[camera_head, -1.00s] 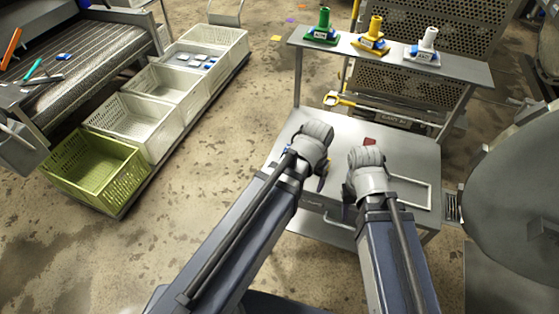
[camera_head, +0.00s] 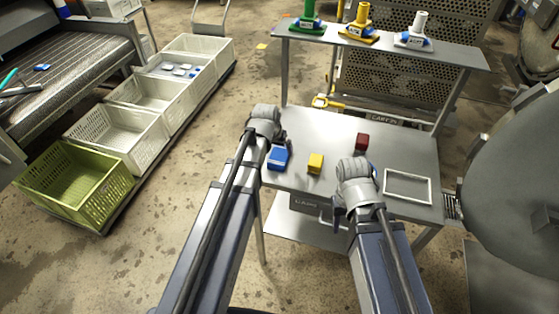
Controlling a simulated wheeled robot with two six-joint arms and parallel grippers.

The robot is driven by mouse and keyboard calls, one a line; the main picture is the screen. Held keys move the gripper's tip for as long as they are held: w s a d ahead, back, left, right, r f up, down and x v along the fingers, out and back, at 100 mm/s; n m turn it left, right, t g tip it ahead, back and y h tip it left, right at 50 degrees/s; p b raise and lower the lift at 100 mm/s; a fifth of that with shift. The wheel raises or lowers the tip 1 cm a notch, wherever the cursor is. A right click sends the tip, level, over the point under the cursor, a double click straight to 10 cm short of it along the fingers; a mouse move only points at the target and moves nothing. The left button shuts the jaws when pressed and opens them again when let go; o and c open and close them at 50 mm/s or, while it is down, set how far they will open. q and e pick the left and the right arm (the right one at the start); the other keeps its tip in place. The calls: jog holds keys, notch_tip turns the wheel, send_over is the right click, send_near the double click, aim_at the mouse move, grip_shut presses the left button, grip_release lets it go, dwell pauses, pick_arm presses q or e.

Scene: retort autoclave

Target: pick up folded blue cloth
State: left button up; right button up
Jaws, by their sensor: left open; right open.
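A small blue block-like item with a pale edge (camera_head: 279,157), which may be the folded blue cloth, lies on the left part of the grey table top (camera_head: 310,127). I cannot tell for certain that it is cloth. My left gripper (camera_head: 268,127) is open, just above and left of the blue item in the picture; its wrist hides most of its fingers. My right gripper (camera_head: 352,185) is open over the table's front edge, left of a white rectangular frame.
A yellow block (camera_head: 315,163) and a dark red block (camera_head: 362,142) lie on the table. The white frame (camera_head: 408,187) lies at right. A raised shelf (camera_head: 385,51) holds green, yellow and white-topped fixtures. A large round grey door (camera_head: 515,150) stands at right; crates (camera_head: 75,182) line the left.

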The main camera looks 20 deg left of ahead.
aim_at(279, 155)
pick_arm(q)
jog(key=shift+b+x, duration=2.4)
jog(key=shift+x, duration=0.2)
jog(key=shift+d+r, duration=0.1)
jog(key=c, duration=1.2)
